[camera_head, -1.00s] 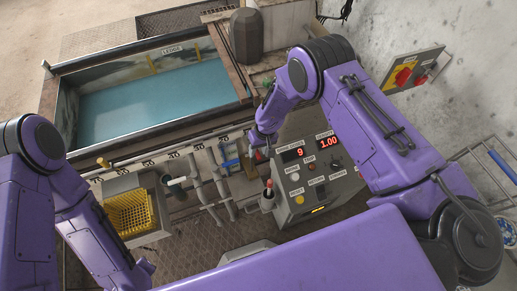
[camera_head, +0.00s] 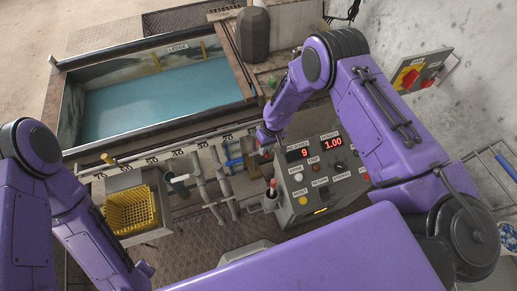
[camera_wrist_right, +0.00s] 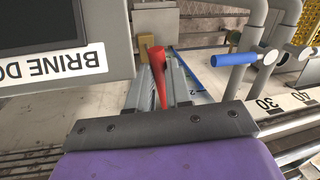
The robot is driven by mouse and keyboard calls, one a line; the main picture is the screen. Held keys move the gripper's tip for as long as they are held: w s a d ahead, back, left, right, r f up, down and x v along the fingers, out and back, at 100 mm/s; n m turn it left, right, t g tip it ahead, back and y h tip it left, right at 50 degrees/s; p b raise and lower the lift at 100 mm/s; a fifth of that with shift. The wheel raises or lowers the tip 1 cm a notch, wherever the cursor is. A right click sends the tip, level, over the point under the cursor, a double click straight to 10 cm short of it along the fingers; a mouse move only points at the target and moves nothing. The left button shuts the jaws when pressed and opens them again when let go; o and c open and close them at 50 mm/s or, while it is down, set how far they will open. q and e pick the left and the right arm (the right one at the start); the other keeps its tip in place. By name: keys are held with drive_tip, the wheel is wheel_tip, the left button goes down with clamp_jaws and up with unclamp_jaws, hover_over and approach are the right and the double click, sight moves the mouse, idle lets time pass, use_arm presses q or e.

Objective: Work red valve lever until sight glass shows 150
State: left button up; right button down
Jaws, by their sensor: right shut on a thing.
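The red valve lever (camera_wrist_right: 157,74) shows upright in the right wrist view, between the two grey fingers of my right gripper (camera_wrist_right: 160,90). The gripper is shut on it. In the head view my right gripper (camera_head: 266,140) is at the left side of the grey control box (camera_head: 318,185), and the lever is mostly hidden. The box's left red display (camera_head: 303,153), labelled brine dosed, reads 9. The right display (camera_head: 332,142) reads 1.00. My left arm's dark end (camera_head: 145,268) is low at the left; its jaws cannot be made out.
A blue-handled lever (camera_wrist_right: 236,58) is right of the red one in the wrist view. Grey pipes (camera_head: 208,185) and a yellow basket (camera_head: 130,212) stand left of the box. A tank of blue-green liquid (camera_head: 150,100) lies behind. A red-topped item (camera_head: 271,190) stands at the box's front left.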

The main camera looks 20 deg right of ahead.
drive_tip(key=w+d+n+g+b, duration=0.1)
drive_tip(key=w+d+n+b, duration=0.2)
drive_tip(key=d+n+b, duration=0.2)
drive_tip(key=shift+w+d+n+h, duration=0.15)
drive_tip(key=shift+n+h, duration=0.25)
drive_tip(key=shift+n, duration=1.1)
drive_tip(key=c, duration=1.1)
unclamp_jaws()
drive_tip(key=shift+o, duration=0.2)
wheel_tip(320, 180, up, 10)
drive_tip(key=w+d, duration=0.1)
drive_tip(key=shift+w+d+r+b, duration=0.2)
drive_tip(key=shift+w+d+b, duration=0.05)
drive_tip(key=shift+b, duration=0.05)
